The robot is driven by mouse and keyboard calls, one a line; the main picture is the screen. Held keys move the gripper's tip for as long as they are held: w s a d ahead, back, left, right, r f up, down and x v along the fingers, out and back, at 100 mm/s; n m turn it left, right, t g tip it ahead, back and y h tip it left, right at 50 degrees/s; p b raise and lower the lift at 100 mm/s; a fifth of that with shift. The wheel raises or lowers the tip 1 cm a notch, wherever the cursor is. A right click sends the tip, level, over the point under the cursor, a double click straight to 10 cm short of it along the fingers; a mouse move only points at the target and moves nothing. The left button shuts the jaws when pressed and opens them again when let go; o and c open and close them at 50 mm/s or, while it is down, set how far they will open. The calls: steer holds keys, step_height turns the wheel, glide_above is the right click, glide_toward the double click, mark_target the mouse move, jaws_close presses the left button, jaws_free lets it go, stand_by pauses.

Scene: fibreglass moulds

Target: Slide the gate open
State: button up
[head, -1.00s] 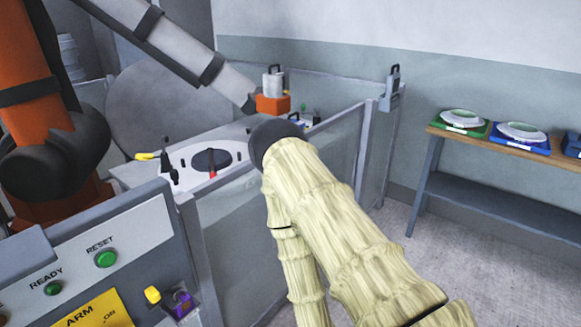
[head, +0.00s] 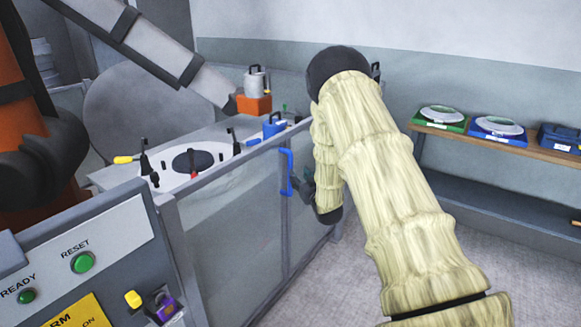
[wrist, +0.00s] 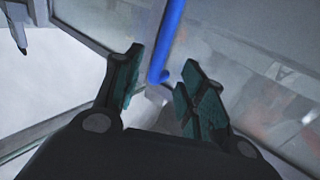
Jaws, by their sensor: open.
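The gate (head: 235,221) is a clear panel in a grey frame, in front of the work cell. A blue handle (head: 288,172) stands upright near its right side. In the head view my gripper (head: 298,188) is beside the handle's lower part, partly hidden by my pale-sleeved arm. In the wrist view my gripper (wrist: 160,88) is open, and the blue handle (wrist: 168,42) runs down between and beyond the two fingertips. I cannot tell whether a finger touches it. No grip on it shows.
A control panel with a green RESET button (head: 82,262) and a purple lock-like part (head: 165,306) stands at the lower left. An orange robot arm (head: 20,130) is inside the cell. A bench (head: 470,142) with trays stands right; grey floor lies between.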

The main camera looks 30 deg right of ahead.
mark_target(291, 166)
steer(key=w, duration=0.3)
steer(key=w+d+p, duration=0.1)
steer(key=w, duration=0.6)
steer(key=shift+d+f, duration=0.1)
steer(key=shift+d, duration=0.3)
jaws_close()
